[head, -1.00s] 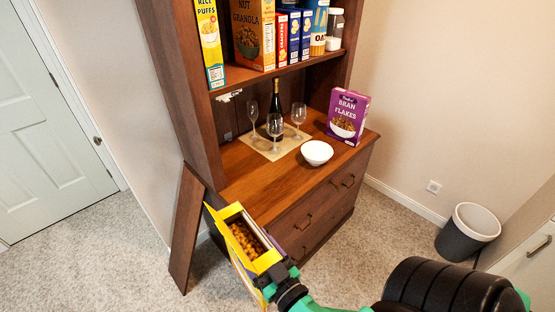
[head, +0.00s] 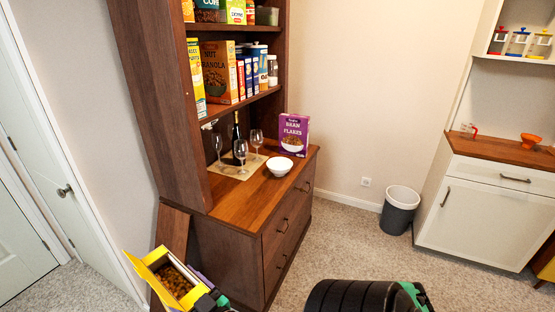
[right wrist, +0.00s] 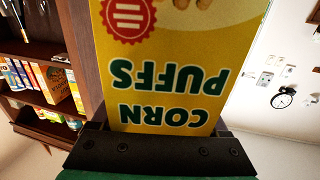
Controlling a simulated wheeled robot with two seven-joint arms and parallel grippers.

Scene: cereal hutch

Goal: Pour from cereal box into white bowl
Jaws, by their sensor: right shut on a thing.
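An open yellow cereal box (head: 172,282) with round golden cereal inside is at the lower left of the head view, in front of the hutch. My right gripper (head: 212,300) is shut on it. In the right wrist view the box (right wrist: 170,70) reads "Corn Puffs", upside down in the picture, between the fingers of the gripper (right wrist: 160,135). The white bowl (head: 279,167) stands on the hutch counter (head: 240,193), well apart from the box, and looks empty. My left gripper does not show.
Wine glasses and a dark bottle (head: 236,130) stand on a mat left of the bowl. A purple Bran Flakes box (head: 294,135) stands behind it. Shelves above hold boxes. A brown board (head: 172,232) leans on the hutch. A bin (head: 400,210) is at right.

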